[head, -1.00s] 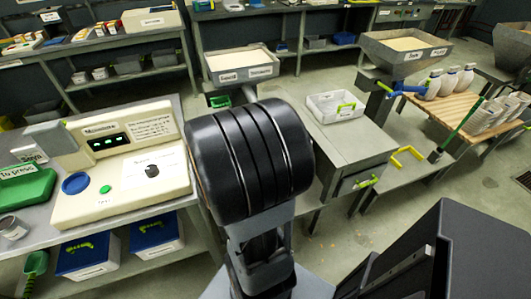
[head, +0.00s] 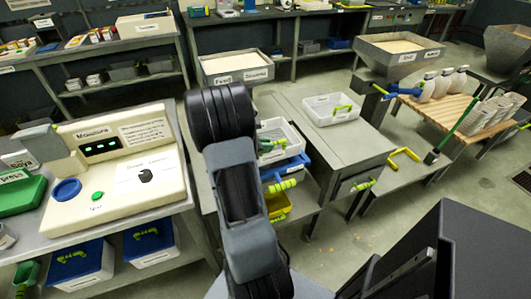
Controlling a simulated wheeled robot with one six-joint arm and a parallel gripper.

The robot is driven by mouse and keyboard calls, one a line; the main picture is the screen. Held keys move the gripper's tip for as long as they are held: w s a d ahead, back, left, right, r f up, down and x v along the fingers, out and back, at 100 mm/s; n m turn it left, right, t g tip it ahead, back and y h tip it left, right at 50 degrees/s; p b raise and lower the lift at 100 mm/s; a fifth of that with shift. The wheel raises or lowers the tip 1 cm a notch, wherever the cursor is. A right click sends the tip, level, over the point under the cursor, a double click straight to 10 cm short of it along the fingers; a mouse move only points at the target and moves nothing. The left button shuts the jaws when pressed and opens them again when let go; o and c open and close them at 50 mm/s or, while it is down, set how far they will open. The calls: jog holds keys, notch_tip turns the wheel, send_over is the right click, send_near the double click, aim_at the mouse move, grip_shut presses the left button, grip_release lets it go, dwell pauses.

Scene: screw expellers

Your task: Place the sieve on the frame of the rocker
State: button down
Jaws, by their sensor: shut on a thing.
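A white tray-like sieve with a green handle (head: 280,134) shows just right of my arm in the head view, partly hidden behind it. Below it are a blue tray-like piece (head: 289,167) and a yellow one (head: 278,206), both with yellow-green handles. I cannot tell which of these belong to the rocker's frame, or whether the white sieve touches the blue piece. My gripper is hidden behind my own arm, so its hold does not show.
Another white tray (head: 332,112) with a green handle sits on the grey bench (head: 350,145) to the right. The moisture meter (head: 120,165) stands on the left table. A feed hopper (head: 232,72) stands behind my arm. Bottles and a wooden rack (head: 440,105) are at the right.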

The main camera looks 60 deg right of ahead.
jog(key=shift+w+d+f, duration=0.15)
jog(key=shift+d+f, duration=0.1)
jog(key=shift+f, duration=1.55)
jog(key=shift+f+b, duration=0.2)
jog(key=shift+b, duration=0.1)
jog(key=c, duration=1.1)
grip_release()
